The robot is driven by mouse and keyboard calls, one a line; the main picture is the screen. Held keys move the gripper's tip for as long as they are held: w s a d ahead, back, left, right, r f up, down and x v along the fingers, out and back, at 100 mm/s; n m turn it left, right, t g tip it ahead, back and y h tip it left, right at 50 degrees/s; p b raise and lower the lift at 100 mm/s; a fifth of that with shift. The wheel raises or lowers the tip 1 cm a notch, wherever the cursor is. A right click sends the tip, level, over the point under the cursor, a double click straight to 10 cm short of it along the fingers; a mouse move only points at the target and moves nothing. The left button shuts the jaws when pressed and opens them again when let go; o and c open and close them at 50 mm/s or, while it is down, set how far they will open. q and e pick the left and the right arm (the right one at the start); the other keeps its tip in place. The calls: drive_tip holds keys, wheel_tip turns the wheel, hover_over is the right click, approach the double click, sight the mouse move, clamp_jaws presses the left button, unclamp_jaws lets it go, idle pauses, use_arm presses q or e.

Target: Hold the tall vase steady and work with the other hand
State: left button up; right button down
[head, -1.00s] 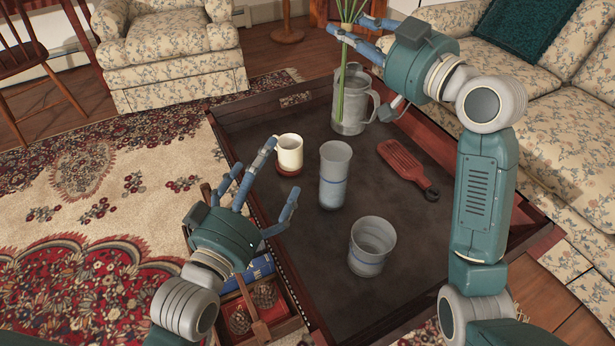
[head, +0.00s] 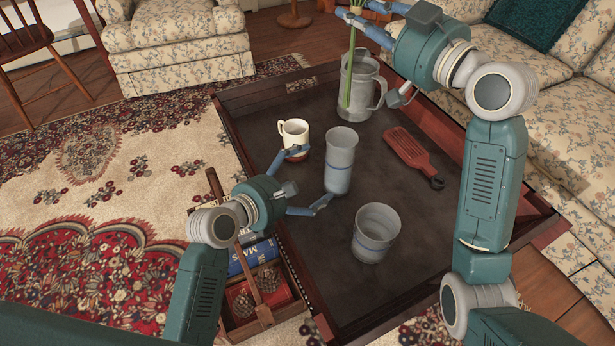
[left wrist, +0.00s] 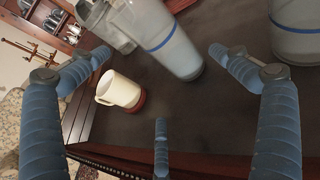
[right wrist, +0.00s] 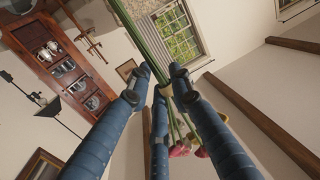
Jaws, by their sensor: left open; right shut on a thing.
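The tall vase (head: 341,160), grey with a blue band, stands upright on the dark table; it also shows in the left wrist view (left wrist: 172,45). My left gripper (head: 308,178) is open and empty beside it, its fingers spread toward its left side. I cannot tell whether they touch it. My right gripper (head: 356,14) is shut on a bunch of green flower stems (head: 349,70) at the top of the head view. The stems hang down in front of a grey metal pitcher (head: 366,92). The right wrist view shows pink flower heads (right wrist: 182,149).
A cream mug (head: 294,132) with a brown base stands near the left gripper's upper finger. A shorter blue-banded tumbler (head: 374,234) stands nearer me. A red slotted paddle (head: 408,149) lies at right. A side box (head: 262,322) holds books and pinecones.

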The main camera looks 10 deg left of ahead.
sight(335, 165)
use_arm(q)
drive_tip(key=shift+n, duration=0.8)
drive_tip(key=x, duration=1.2)
drive_tip(key=shift+d+f, duration=0.2)
drive_tip(key=shift+d, duration=0.35)
drive_tip(key=shift+s, duration=0.1)
drive_tip(key=c, duration=1.8)
drive_tip(key=shift+a, duration=0.1)
